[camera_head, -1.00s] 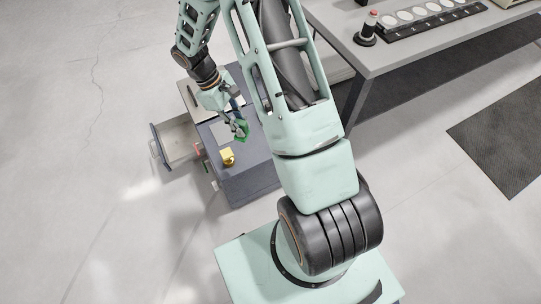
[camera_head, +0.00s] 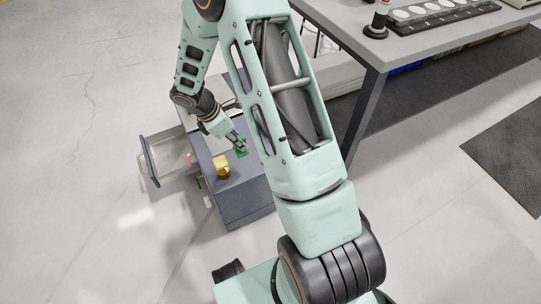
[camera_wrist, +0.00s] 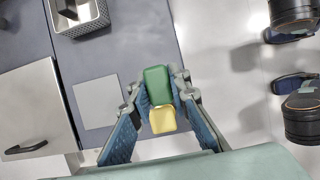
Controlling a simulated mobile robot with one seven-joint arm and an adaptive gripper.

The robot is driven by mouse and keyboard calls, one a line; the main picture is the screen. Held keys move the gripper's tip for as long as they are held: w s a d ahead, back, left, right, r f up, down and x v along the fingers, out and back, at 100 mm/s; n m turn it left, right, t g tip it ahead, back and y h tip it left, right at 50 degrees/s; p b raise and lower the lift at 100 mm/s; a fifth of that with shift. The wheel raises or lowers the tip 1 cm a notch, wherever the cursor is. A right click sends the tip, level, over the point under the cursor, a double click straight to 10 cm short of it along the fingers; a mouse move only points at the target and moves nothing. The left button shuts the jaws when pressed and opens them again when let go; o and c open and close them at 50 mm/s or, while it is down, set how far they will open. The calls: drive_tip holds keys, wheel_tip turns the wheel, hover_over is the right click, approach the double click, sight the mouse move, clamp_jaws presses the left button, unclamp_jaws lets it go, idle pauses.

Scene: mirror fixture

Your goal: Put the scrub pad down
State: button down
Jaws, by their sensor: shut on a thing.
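The green scrub pad (camera_wrist: 157,84) is between the two fingers of my gripper (camera_wrist: 166,106) in the wrist view, and the gripper is shut on it. In the head view my gripper (camera_head: 238,143) points down over the blue-grey cabinet (camera_head: 245,190), with the green pad (camera_head: 242,152) low at its tips. I cannot tell whether the pad touches the cabinet top. A yellow block (camera_wrist: 162,119) shows beside the green in the wrist view. In the head view a yellow block (camera_head: 222,166) sits on the cabinet top, nearer the front edge.
An open drawer (camera_head: 150,165) juts out left of the cabinet. A pale square (camera_wrist: 98,101) lies on the cabinet top, with a grey perforated basket (camera_wrist: 80,15) beyond it. A grey workbench (camera_head: 390,50) stands at the right. A dark mat (camera_head: 510,155) lies on the floor.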

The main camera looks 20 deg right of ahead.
drive_tip(key=shift+w+d+f+b, duration=0.2)
drive_tip(key=shift+d+f+b, duration=0.6)
drive_tip(key=shift+d+f, duration=1.15)
drive_tip(key=shift+w+d+f+b, duration=0.2)
drive_tip(key=shift+d+f+b, duration=0.65)
drive_tip(key=shift+d+f, duration=1.1)
drive_tip(key=shift+w+d+f+b, duration=0.2)
drive_tip(key=shift+d+f+b, duration=0.6)
drive_tip(key=shift+d+f, duration=1.15)
drive_tip(key=shift+a+f, duration=0.15)
drive_tip(key=shift+f, duration=0.05)
drive_tip(key=c, duration=2.3)
unclamp_jaws()
drive_tip(key=shift+f, duration=0.1)
drive_tip(key=o, duration=0.5)
